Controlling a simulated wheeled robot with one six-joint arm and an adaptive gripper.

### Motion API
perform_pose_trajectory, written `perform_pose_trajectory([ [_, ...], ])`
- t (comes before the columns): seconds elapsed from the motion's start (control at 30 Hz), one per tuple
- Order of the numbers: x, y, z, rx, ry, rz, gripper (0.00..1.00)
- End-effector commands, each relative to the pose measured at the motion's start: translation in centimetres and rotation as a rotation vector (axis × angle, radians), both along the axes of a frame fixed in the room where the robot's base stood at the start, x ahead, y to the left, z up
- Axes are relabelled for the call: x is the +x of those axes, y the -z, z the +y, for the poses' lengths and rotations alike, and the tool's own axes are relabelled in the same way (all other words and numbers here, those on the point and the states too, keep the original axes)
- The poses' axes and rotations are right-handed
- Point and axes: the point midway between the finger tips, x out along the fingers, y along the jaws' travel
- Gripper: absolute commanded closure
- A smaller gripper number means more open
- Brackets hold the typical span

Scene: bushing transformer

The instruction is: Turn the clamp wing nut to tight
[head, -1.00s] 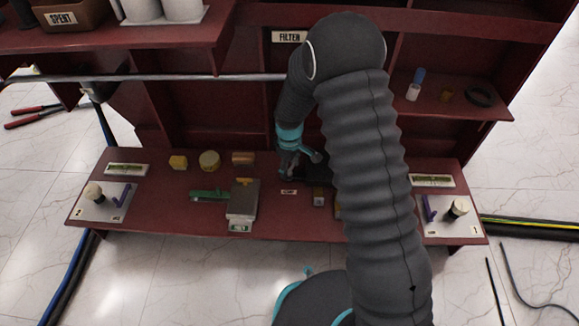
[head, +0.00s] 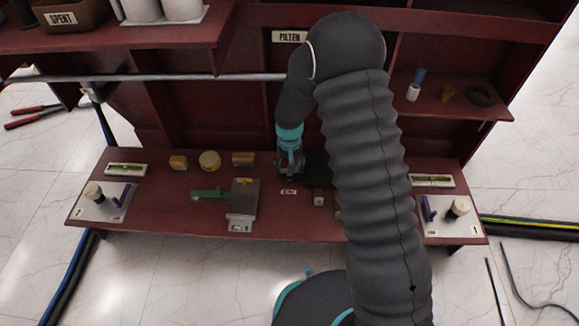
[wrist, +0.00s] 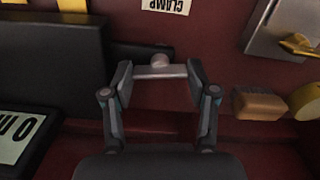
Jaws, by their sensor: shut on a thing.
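The clamp wing nut (wrist: 160,71) is a pale grey bar with a round knob at its middle. It lies crosswise between my fingertips in the wrist view. My gripper (wrist: 160,77) is shut on it, one finger pad at each end of the bar. In the head view my gripper (head: 289,172) points down at the bench, just behind the small CLAMP label (head: 289,191). The label (wrist: 165,5) also shows at the top of the wrist view. My gripper hides the nut in the head view, and its tightness cannot be told.
A dark block (wrist: 50,65) stands close beside my gripper in the wrist view, with a display (wrist: 22,140) near it. A grey metal block (head: 243,202) and several small parts sit on the red bench (head: 150,215). A shelf wall rises behind.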

Motion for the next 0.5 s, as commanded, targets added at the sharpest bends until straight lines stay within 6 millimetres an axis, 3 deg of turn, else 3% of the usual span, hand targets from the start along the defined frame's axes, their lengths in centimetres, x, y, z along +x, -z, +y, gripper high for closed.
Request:
perform_pose_trajectory([
  [0.5,0.01,0.03,-0.03,0.0,0.173,0.0,0.77],
])
